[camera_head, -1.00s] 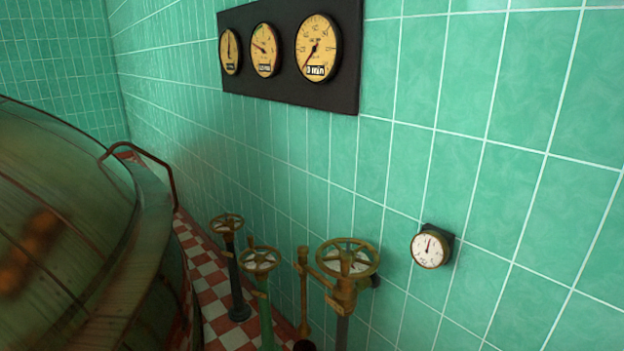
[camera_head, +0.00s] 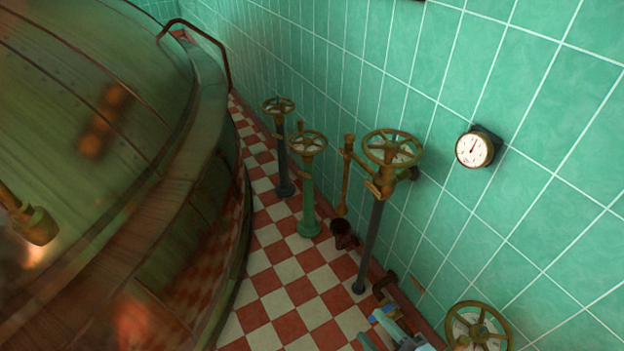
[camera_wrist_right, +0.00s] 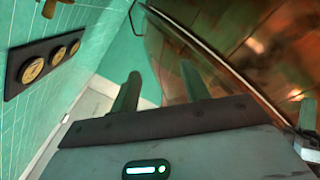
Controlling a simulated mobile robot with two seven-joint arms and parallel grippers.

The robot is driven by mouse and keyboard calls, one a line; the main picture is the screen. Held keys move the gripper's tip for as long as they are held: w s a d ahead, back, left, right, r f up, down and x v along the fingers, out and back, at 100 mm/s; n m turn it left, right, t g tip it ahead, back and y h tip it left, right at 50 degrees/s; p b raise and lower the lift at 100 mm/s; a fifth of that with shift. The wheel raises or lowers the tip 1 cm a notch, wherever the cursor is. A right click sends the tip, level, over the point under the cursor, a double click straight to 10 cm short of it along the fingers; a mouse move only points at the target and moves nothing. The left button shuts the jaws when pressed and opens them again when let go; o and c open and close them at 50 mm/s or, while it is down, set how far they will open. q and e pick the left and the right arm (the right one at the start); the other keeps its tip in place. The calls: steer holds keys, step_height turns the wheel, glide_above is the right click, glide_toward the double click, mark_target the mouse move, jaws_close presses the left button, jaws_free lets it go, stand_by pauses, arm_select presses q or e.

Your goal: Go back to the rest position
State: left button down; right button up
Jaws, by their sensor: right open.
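My right gripper (camera_head: 371,329) shows only in part at the bottom edge of the head view, in front of the wall pipes and left of the lowest handwheel. In the right wrist view its two dark fingers (camera_wrist_right: 158,90) stand apart, with nothing between them. Behind them are the tiled wall and the copper kettle's side (camera_wrist_right: 235,45). My left gripper is in neither view.
The large kettle (camera_head: 110,170) fills the left. Handwheel valves on posts (camera_head: 393,149) (camera_head: 308,144) (camera_head: 279,107) line the green wall, with a low handwheel (camera_head: 478,328) and a white gauge (camera_head: 475,149). Checkered floor (camera_head: 290,290) lies between.

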steer(key=s+d+f+m+g+h, duration=0.2)
steer(key=s+d+f+m+h, duration=0.1)
steer(key=s+f+m, duration=0.3)
steer(key=s+d+f+m+g+h, duration=0.3)
steer(key=s+f+m, duration=0.3)
steer(key=s+m, duration=0.2)
steer(key=shift+d+m+h+p, duration=0.3)
steer(key=shift+d+m+p, duration=0.2)
steer(key=shift+d, duration=0.35)
